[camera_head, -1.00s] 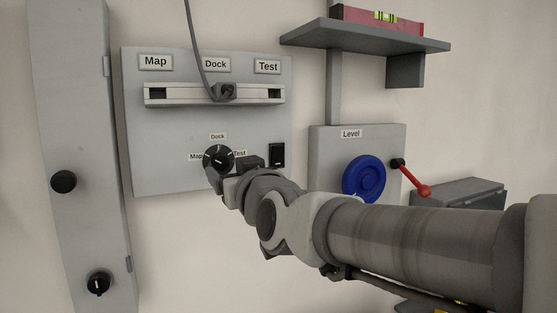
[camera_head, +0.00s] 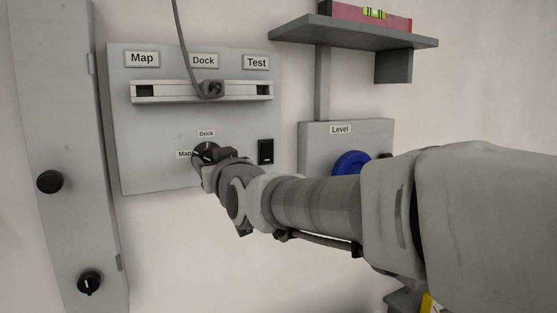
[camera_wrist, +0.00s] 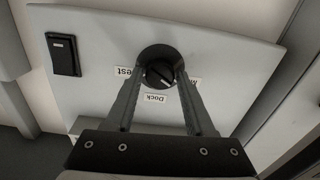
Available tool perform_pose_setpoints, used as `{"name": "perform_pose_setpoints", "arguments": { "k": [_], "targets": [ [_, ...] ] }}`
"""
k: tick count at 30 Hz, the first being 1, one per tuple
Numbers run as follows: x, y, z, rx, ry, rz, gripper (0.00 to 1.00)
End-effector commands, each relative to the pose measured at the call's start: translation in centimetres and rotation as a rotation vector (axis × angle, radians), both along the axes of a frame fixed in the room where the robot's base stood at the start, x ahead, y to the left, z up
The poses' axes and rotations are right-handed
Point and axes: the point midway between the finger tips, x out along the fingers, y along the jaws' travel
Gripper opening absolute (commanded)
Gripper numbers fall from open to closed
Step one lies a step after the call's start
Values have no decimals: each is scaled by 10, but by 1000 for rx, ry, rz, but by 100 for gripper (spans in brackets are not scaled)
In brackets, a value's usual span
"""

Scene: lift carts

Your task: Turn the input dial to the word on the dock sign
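The black input dial (camera_head: 203,150) is on the grey wall panel (camera_head: 150,120), with small labels Dock (camera_head: 206,133) and Map (camera_head: 183,154) around it; my arm covers the Test label there. In the wrist view the dial (camera_wrist: 157,66) appears upside down, its white mark toward the lower right, between Dock (camera_wrist: 155,98) and the partly hidden Map label. My gripper (camera_wrist: 158,72) is open, one finger on each side of the dial; contact is unclear. Larger signs Map (camera_head: 142,58), Dock (camera_head: 204,61) and Test (camera_head: 256,62) sit above a rail (camera_head: 160,95).
A cabled plug (camera_head: 211,89) sits in the rail below the large Dock sign. A black rocker switch (camera_head: 265,152) is right of the dial. A blue wheel (camera_head: 350,163) on the Level panel is partly behind my arm. A shelf (camera_head: 350,33) juts out upper right.

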Motion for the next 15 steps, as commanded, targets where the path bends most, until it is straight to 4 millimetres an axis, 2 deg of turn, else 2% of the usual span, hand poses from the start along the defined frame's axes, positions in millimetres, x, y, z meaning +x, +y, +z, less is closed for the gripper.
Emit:
{"name": "perform_pose_setpoints", "arguments": {
  "k": [1,8,15],
  "targets": [
    [0,0,0,0,0,0,44],
    [0,0,0,0,0,0,2],
    [0,0,-1,6,4,0,0]
  ]
}}
